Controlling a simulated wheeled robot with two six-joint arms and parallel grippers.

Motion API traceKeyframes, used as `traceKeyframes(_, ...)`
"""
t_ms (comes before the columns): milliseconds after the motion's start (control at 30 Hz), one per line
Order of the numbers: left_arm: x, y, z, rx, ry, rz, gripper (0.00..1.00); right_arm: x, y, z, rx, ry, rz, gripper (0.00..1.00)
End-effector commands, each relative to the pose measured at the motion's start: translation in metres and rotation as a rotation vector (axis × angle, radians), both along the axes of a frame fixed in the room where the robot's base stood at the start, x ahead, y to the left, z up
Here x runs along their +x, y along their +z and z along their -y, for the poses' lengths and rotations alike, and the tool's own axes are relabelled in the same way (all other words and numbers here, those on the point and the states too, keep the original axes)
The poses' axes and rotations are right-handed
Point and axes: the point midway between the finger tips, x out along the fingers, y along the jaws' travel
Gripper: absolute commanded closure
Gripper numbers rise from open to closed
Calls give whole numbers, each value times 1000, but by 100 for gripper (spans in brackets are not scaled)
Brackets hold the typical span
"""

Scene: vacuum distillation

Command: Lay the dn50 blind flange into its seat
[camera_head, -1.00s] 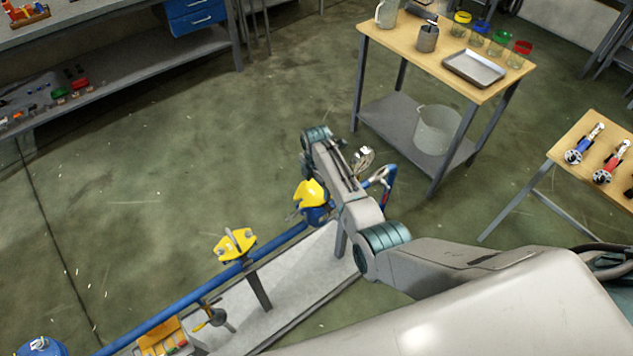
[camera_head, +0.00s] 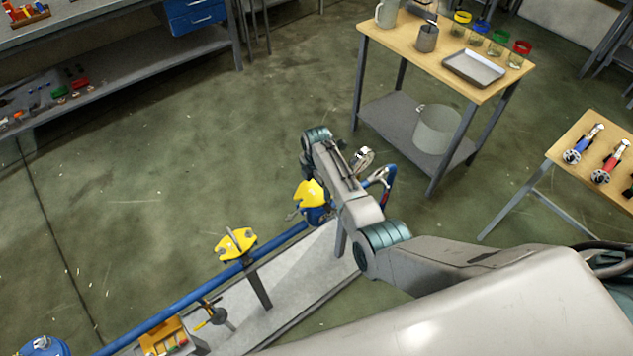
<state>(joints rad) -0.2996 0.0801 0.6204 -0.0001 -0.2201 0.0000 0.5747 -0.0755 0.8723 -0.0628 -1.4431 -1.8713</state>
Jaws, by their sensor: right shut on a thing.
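My right arm comes in from the lower right and reaches over the blue pipe line. Its gripper (camera_head: 362,157) is small and partly hidden behind my forearm, close to the pipe's far end. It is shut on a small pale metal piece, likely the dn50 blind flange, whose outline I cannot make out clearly. The flange's seat cannot be told apart; my arm covers part of the pipe end. My left gripper is not in view.
The blue pipe (camera_head: 163,317) carries yellow fittings (camera_head: 236,244) (camera_head: 311,194) and runs along a grey base (camera_head: 290,277). A wooden table (camera_head: 395,45) holds jars and a metal tray (camera_head: 473,68). A second table (camera_head: 560,148) stands right. Open floor lies left.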

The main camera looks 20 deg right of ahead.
Motion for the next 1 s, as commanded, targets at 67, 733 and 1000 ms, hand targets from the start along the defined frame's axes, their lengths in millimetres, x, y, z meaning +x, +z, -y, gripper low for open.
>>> traceKeyframes(67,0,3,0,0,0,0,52,2,3,0,0,0,4,68)
traceKeyframes(733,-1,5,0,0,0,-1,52,2,3,0,0,0,3,68)
traceKeyframes(1000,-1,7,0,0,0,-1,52,2,2,0,0,0,3,68)
